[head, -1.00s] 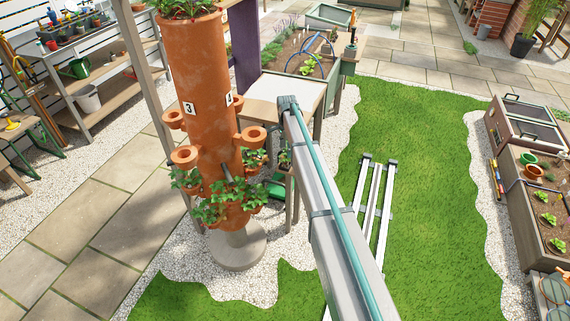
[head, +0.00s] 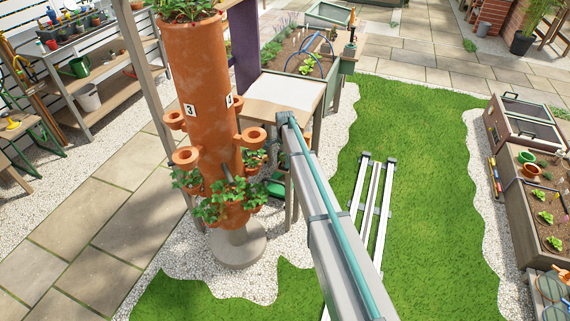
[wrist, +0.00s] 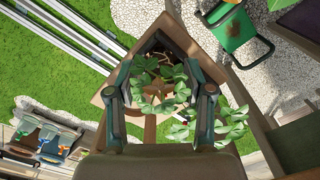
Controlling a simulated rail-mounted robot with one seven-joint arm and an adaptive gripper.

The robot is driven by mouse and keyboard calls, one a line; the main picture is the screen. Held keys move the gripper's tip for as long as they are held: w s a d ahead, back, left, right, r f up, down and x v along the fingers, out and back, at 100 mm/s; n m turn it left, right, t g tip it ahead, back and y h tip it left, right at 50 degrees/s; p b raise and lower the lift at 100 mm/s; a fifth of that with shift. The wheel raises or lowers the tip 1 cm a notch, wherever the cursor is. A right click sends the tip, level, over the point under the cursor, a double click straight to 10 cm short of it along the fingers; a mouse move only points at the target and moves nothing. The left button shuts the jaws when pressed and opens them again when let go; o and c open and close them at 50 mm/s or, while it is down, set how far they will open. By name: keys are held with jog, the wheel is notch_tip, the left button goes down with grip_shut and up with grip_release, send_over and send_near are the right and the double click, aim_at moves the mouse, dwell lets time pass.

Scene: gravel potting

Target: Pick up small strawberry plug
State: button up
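A small strawberry plug (wrist: 165,88) with green leaves shows in the middle of the wrist view, over a brown wooden corner surface. My gripper (wrist: 163,80) is open, with one dark finger on each side of the leaves. A second leafy plant (wrist: 230,125) is at the lower right, outside the right finger. In the head view my gripper (head: 268,157) is a dark shape between the planter tower and the table, and the plug there is hidden.
A terracotta tower (head: 205,90) with side cups and strawberry plants stands just left of my gripper. A wooden table (head: 283,90) is behind it. A green cart-like object (wrist: 232,30) is at the top right of the wrist view.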

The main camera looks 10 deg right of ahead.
jog(key=c, duration=0.4)
jog(key=shift+r, duration=0.1)
